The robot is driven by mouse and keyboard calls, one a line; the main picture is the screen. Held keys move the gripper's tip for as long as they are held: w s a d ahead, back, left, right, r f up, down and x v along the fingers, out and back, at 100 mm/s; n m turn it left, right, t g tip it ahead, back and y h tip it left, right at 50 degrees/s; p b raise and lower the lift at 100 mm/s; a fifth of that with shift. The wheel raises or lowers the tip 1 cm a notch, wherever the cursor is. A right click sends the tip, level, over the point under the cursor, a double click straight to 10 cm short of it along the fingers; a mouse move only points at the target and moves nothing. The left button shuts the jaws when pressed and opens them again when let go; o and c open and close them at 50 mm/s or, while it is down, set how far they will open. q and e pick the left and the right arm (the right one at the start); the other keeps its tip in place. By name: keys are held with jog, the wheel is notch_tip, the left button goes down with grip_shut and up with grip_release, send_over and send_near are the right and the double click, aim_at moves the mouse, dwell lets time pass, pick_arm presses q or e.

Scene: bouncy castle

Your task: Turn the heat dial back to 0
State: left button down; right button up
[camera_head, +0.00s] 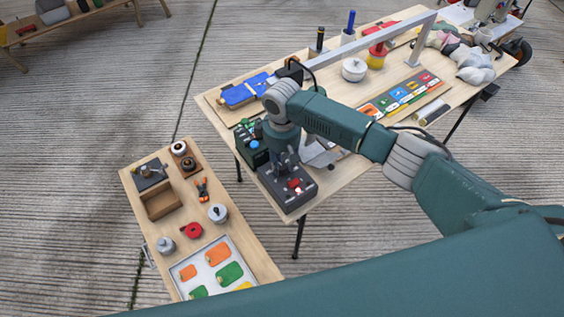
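A dark grey control box (287,200) with red parts (295,186) on its top sits at the near left corner of the main table. A green box (251,157) with a blue knob or cap stands just behind it. I cannot make out a heat dial, its scale or its setting at this size. My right gripper (287,163) points down at the top of the dark box and hides part of it. Whether its fingers touch anything, and whether they are open or shut, I cannot tell. My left gripper is not in view.
The main table (440,123) also holds a grey metal frame (365,42), a blue folder-like item (248,90), a white pot (354,69) and a colour strip (408,90). A lower side table (137,201) carries an open wooden box (161,202) and a tray (237,251).

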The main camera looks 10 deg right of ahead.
grip_shut()
jog(key=shift+n, duration=0.3)
jog(key=n+p, duration=0.1)
jog(key=n, duration=0.9)
jog(key=shift+n, duration=0.4)
jog(key=n, duration=0.6)
jog(key=n+b, duration=0.1)
jog(key=n, duration=0.5)
jog(key=shift+n+b, duration=0.3)
jog(key=shift+b, duration=0.05)
jog(key=shift+r, duration=0.1)
